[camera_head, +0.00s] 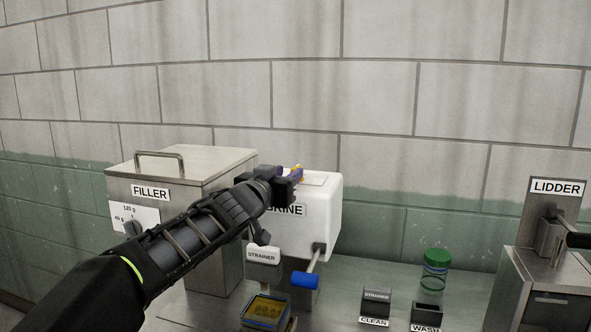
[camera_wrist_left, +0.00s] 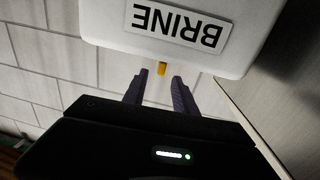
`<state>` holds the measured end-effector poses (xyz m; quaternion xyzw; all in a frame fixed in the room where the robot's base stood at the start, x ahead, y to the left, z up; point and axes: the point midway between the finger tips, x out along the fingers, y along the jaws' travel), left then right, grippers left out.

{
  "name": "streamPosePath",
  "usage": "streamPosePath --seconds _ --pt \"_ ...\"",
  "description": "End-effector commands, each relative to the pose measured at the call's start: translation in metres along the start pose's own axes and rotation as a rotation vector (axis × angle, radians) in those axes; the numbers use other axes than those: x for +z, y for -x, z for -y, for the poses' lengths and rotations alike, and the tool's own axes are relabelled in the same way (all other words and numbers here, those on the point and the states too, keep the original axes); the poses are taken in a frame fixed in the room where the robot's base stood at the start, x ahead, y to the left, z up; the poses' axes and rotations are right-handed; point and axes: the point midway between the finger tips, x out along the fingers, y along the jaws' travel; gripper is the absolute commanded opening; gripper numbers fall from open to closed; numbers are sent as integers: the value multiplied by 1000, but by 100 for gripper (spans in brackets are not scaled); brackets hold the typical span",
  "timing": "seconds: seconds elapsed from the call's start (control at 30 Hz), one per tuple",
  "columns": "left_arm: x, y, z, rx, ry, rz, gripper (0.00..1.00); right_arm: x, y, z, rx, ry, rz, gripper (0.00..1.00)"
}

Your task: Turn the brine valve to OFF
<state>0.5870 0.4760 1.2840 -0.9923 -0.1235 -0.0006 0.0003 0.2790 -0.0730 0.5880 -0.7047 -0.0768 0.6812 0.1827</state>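The white brine tank (camera_head: 327,205) stands against the wall; its BRINE label (camera_wrist_left: 178,24) appears upside down in the left wrist view. A lever with a blue grip (camera_head: 305,281) sticks out from a dark fitting at the tank's lower right; it looks like the valve handle, but no OFF mark is readable. My left gripper (camera_head: 295,174) is at the tank's upper left, away from the blue grip, and hides part of the label. Its fingers (camera_wrist_left: 161,88) are apart. A small yellow piece (camera_wrist_left: 162,69) shows between and beyond the tips. My right gripper is out of view.
The steel FILLER box (camera_head: 200,165) with a dial stands left, partly behind my left arm. A STRAINER block (camera_head: 263,254) sits below the tank. CLEAN (camera_head: 376,302) and WASH (camera_head: 427,314) holders, a green-lidded jar (camera_head: 436,268) and the LIDDER (camera_head: 545,240) are to the right.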

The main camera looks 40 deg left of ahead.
Motion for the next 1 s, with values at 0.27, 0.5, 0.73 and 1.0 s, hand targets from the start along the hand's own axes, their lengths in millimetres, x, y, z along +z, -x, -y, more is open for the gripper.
streamPosePath --seconds 0.27,0.5,0.73,1.0 --pt "1 -44 0 0 0 1 34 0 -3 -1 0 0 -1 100" --pt "0 -57 1 -2 1 0 34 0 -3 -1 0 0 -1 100" --pt "0 -57 1 -1 0 1 31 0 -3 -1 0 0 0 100" --pt "0 -57 1 -1 0 1 9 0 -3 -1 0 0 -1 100"
